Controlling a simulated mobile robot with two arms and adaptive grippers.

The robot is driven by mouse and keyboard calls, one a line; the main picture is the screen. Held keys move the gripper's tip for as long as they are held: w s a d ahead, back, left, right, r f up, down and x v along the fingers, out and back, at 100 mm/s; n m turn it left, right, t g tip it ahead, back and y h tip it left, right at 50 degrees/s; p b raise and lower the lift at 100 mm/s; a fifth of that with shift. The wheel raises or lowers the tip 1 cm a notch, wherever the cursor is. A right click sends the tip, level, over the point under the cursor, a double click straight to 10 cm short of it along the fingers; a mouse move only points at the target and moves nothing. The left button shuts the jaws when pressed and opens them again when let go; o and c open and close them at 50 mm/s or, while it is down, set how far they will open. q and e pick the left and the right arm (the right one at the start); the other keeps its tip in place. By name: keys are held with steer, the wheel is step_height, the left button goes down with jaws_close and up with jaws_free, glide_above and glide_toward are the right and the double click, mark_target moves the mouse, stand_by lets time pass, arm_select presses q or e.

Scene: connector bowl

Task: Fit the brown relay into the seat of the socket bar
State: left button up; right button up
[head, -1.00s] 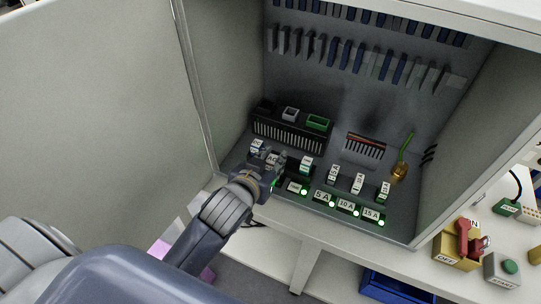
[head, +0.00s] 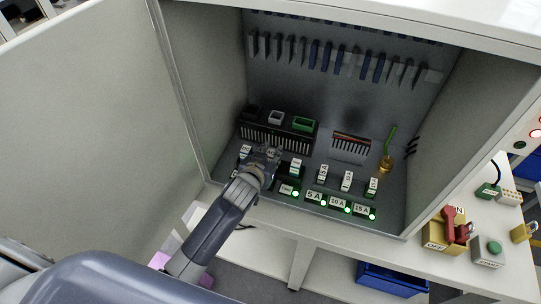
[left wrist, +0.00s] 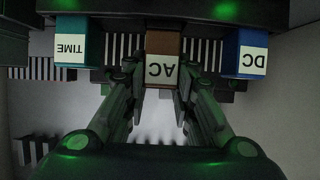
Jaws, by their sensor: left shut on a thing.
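The brown relay, labelled AC (left wrist: 162,68), is between the fingers of my left gripper (left wrist: 160,92), which is shut on it. In the head view my left gripper (head: 268,157) is inside the cabinet, in front of a black bar with white slots (head: 262,139), which I take for the socket bar. The bar has a grey-white frame (head: 277,117) and a green frame (head: 304,125) on top. The gripper hides most of the relay there. The blue DC relay (left wrist: 252,52) and teal TIME relay (left wrist: 71,48) stand on either side. My right gripper is out of view.
Labelled fuse blocks with green lights, such as the 5 A block (head: 314,196), line the cabinet's front edge. A brass fitting with a green stem (head: 386,160) stands at the right. The cabinet walls close in both sides.

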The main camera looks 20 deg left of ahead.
arm_select(q)
steer(key=shift+f, duration=0.55)
steer(key=shift+f, duration=0.1)
steer(key=o, duration=1)
steer(key=shift+o, duration=0.2)
steer(key=shift+s, duration=0.15)
steer(key=b+v, duration=0.1)
steer(key=v, duration=1.1)
